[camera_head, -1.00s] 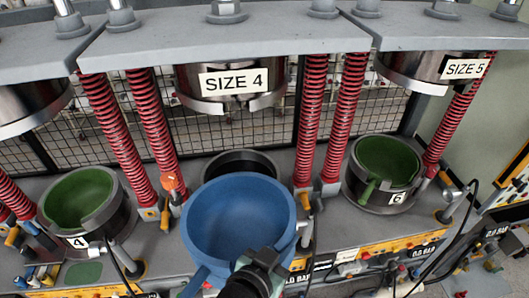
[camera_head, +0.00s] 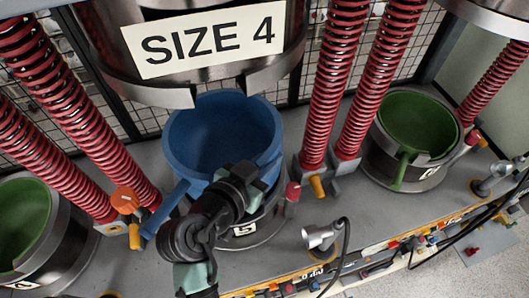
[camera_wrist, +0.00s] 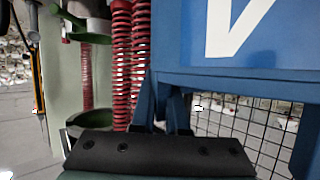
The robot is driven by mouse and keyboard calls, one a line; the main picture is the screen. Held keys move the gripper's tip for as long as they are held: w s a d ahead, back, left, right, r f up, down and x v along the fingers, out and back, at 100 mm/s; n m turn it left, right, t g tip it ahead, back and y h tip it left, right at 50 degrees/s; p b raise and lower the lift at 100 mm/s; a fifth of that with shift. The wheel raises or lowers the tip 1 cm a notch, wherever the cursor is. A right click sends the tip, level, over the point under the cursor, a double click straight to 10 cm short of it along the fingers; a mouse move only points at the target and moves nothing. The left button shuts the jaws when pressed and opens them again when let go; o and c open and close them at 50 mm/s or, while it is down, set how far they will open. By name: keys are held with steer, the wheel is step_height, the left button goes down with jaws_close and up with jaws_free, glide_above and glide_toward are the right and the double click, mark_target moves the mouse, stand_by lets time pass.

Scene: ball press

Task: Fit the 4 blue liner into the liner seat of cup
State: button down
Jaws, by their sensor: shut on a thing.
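The blue liner (camera_head: 215,135) is a deep open bowl with side handles. My gripper (camera_head: 243,178) is shut on its near side. In the wrist view the liner's blue wall (camera_wrist: 190,45) fills the upper right, with part of a white mark on it. The grey cup (camera_head: 262,222) with a plate reading 5 is directly below the liner, mostly hidden by it and my arm. The liner's rim stands above the cup's rim. I cannot tell whether the liner touches the seat.
The SIZE 4 press head (camera_head: 200,45) hangs close above and behind the liner. Red spring columns (camera_head: 335,85) flank it. Cups with green liners stand at right (camera_head: 415,120) and left (camera_head: 20,215). A lamp-like fitting (camera_head: 320,237) and cables are in front.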

steer(key=shift+r, duration=0.1)
steer(key=shift+w+a, duration=0.1)
steer(key=shift+w, duration=0.1)
steer(key=shift+s+b, duration=0.2)
steer(key=shift+b, duration=0.1)
steer(key=shift+f+m, duration=0.2)
steer(key=shift+m, duration=0.1)
steer(key=shift+w+f+b, duration=0.1)
steer(key=shift+f+b, duration=0.8)
steer(key=shift+b, duration=0.1)
steer(key=shift+r, duration=0.1)
stand_by(0.4)
